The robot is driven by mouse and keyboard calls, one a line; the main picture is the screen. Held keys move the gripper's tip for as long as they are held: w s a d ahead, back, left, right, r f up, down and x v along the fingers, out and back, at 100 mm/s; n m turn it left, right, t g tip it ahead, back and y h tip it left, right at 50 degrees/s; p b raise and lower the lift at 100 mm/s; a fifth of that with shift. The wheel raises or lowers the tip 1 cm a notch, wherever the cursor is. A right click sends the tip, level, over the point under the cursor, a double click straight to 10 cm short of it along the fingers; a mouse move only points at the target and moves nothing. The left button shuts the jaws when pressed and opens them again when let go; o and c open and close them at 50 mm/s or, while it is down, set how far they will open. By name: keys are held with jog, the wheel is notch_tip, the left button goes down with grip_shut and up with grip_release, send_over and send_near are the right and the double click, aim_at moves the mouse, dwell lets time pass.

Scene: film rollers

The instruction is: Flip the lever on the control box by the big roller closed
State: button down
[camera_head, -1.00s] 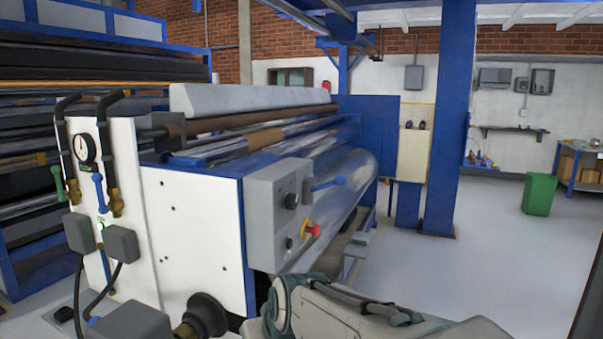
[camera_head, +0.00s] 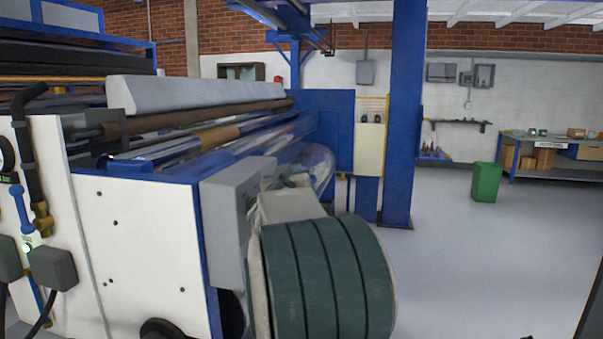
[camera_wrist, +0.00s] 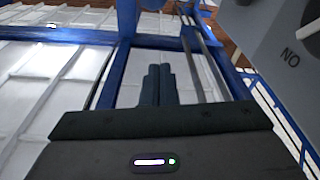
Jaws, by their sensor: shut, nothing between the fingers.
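The grey control box (camera_head: 228,210) is fixed to the near end of the big roller machine in the head view. My arm covers its right part, so the lever and the knobs are hidden there. In the wrist view, the grey face of the box (camera_wrist: 262,42) with the letters "NO" fills the upper right, and no lever can be made out with certainty. My gripper (camera_wrist: 159,70) is shut and empty, its two dark fingers together to the left of the box. My gripper's fingers are hidden behind my arm in the head view.
The shiny big roller (camera_head: 318,165) runs back behind the box. A blue column (camera_head: 404,120) stands beyond it. A green bin (camera_head: 486,182) and a workbench (camera_head: 550,146) are at the right. The floor (camera_head: 460,260) on the right is clear. The wrist view faces roof panels and blue beams.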

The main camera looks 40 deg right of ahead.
jog(key=shift+s+d, duration=0.1)
jog(key=shift+d, duration=0.1)
jog(key=w+d, duration=0.4)
jog(key=d, duration=0.1)
jog(key=w+d+f+p, duration=0.1)
jog(key=w+d, duration=0.1)
jog(key=shift+w+d, duration=0.1)
jog(key=shift+d, duration=0.05)
jog(key=shift+s+f, duration=0.3)
jog(key=shift+f, duration=0.45)
